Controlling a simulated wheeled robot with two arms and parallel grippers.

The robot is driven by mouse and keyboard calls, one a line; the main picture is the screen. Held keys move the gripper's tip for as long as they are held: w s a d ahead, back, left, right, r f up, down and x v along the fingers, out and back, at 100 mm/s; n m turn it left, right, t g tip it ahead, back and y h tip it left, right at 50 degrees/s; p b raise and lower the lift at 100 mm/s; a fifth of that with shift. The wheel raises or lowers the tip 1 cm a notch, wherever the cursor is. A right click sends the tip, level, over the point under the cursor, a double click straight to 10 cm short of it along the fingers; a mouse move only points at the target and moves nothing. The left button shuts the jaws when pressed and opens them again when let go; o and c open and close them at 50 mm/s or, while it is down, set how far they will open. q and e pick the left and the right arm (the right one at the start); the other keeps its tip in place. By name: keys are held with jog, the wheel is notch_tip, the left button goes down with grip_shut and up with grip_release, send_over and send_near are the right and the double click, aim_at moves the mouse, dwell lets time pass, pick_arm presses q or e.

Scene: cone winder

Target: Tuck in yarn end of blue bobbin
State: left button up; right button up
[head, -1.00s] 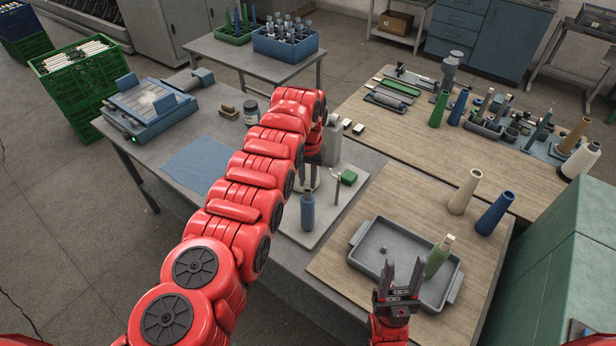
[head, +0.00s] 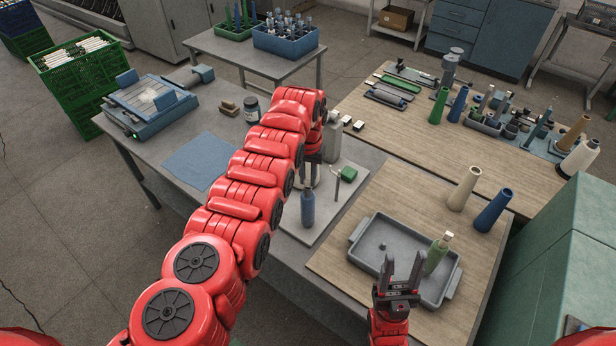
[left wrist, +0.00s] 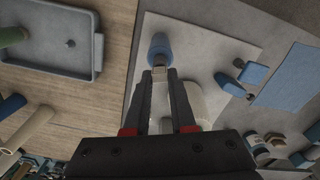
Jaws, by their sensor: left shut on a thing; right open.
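The blue bobbin (head: 308,210) stands upright at the grey-white board (head: 292,230) on the grey table; I cannot tell whether its base touches. My left gripper (head: 311,184) is above it, partly hidden by my own red arm, and is shut on its pale top. In the left wrist view the blue bobbin (left wrist: 160,46) shows just beyond the closed fingertips (left wrist: 161,74). Its yarn end is too small to make out. My right gripper (head: 404,264) is open and empty in front of the grey tray (head: 362,262).
A small stand with a green block (head: 348,174) is right of the bobbin. A green cone (head: 437,253) stands in the tray. Cream (head: 463,188) and blue (head: 494,211) cones stand behind it. A blue mat (head: 200,162) lies flat at left.

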pick_arm(q)
jog(key=shift+f+b, duration=0.3)
jog(key=shift+b, duration=0.75)
dwell(0.4)
dwell(0.4)
jog(key=o, duration=0.9)
jog(key=shift+o, duration=0.2)
jog(key=o, duration=0.4)
jog(key=shift+o, duration=0.2)
jog(key=shift+r, duration=0.15)
